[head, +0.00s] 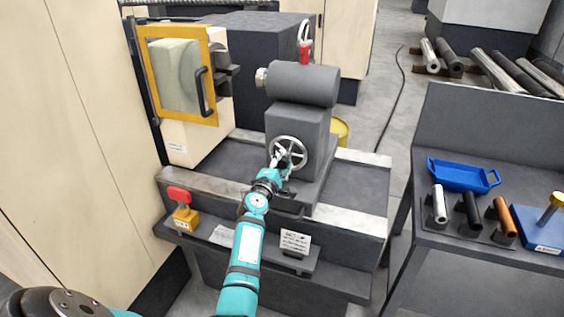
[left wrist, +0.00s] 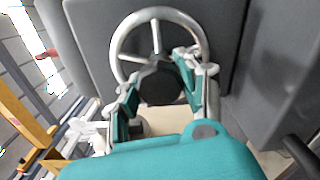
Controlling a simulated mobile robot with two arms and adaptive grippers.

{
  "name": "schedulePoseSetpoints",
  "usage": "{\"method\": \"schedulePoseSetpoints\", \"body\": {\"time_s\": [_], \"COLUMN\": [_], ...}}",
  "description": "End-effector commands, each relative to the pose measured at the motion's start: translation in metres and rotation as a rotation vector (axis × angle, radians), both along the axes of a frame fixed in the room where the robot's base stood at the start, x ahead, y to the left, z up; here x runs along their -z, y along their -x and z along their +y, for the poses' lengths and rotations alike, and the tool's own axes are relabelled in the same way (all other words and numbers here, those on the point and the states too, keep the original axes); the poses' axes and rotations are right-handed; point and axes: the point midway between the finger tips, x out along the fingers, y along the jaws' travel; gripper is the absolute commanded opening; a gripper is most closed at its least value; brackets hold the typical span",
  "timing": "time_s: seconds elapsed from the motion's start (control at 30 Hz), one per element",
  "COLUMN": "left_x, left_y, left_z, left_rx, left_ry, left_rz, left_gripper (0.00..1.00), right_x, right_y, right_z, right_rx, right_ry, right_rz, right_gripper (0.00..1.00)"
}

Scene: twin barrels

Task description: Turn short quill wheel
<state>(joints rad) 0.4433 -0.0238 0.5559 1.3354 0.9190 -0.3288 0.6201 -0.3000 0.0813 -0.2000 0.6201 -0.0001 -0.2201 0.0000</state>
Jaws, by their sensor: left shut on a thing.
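A silver spoked handwheel (head: 296,148) sits on the front face of a dark grey block under a short, thick barrel (head: 304,84). It fills the upper middle of the left wrist view, where its rim and spokes surround a dark round hub (left wrist: 157,90). My left gripper (head: 279,157) reaches the wheel from the front. In the left wrist view its fingers (left wrist: 158,80) lie on both sides of the hub, inside the rim, shut on it. The fingers hide the lower part of the wheel. My right gripper is not in view.
A yellow-framed guard door (head: 212,75) stands at the left. A red-topped yellow box (head: 184,212) sits on the machine's front ledge. A bench at the right holds a blue tray (head: 462,177) and several small cylinders. A red-handled lever (head: 304,51) rises behind the barrel.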

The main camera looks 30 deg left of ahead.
Motion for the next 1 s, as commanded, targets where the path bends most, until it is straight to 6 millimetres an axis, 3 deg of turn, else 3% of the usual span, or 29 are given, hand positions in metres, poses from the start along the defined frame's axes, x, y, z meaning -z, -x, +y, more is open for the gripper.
{"method": "schedulePoseSetpoints", "body": {"time_s": [0.47,0.5,0.67,1.0], "left_x": [0.0008,0.0008,0.0008,0.0008], "left_y": [0.0003,0.0003,0.0003,0.0037], "left_z": [0.0003,0.0003,0.0002,-0.001], "left_rx": [-0.001,-0.001,-0.001,0.0], "left_ry": [0.018,0.018,0.016,0.014], "left_rz": [-0.003,-0.003,-0.003,-0.003], "left_gripper": [0.05,0.41,0.62,0.63], "right_x": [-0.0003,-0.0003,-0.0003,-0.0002], "right_y": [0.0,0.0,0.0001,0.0], "right_z": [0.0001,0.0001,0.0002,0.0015], "right_rx": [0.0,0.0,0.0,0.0], "right_ry": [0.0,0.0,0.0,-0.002], "right_rz": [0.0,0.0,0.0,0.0], "right_gripper": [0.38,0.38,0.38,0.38]}}
